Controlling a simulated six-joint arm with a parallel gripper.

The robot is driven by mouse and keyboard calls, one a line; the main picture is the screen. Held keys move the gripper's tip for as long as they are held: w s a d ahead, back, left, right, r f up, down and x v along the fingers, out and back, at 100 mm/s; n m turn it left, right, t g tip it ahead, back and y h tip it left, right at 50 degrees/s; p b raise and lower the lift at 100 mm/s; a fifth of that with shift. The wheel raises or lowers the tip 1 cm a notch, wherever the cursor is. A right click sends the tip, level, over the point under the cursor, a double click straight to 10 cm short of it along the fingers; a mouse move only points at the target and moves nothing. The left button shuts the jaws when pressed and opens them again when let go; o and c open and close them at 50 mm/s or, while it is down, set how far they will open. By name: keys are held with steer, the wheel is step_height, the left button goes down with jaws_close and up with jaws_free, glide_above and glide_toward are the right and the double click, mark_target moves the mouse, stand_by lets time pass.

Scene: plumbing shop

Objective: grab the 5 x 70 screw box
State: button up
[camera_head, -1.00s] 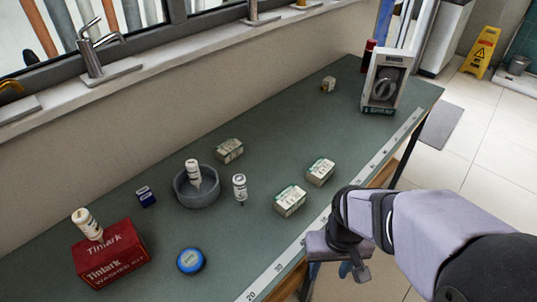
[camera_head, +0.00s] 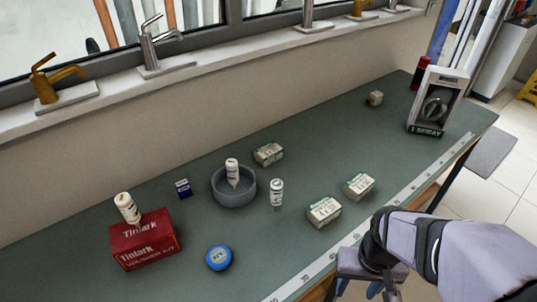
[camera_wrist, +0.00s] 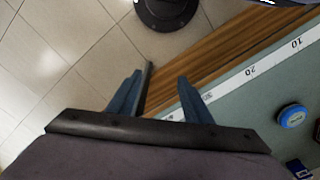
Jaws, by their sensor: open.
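Three small pale boxes with green markings lie on the green bench in the head view. One box (camera_head: 323,211) is nearest the front edge, another box (camera_head: 359,186) is just to its right and behind, and a third box (camera_head: 268,154) is farther back behind the grey bowl. Their printed sizes are too small to read, so I cannot tell which is 5 x 70. My gripper (camera_wrist: 160,85) is open and empty in the wrist view, beside the bench's front edge over the floor. No screw box shows in the wrist view. In the head view my gripper is partly cut off at the bottom.
A grey bowl (camera_head: 234,198) holds a white bottle; another white bottle (camera_head: 277,192) stands beside it. A red washer box (camera_head: 146,246) with a bottle on top, a blue tape roll (camera_head: 219,258) and a small blue box (camera_head: 183,188) are leftward. A spray package (camera_head: 438,101) stands far right.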

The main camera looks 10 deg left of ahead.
steer(key=o, duration=1.1)
steer(key=shift+o, duration=0.2)
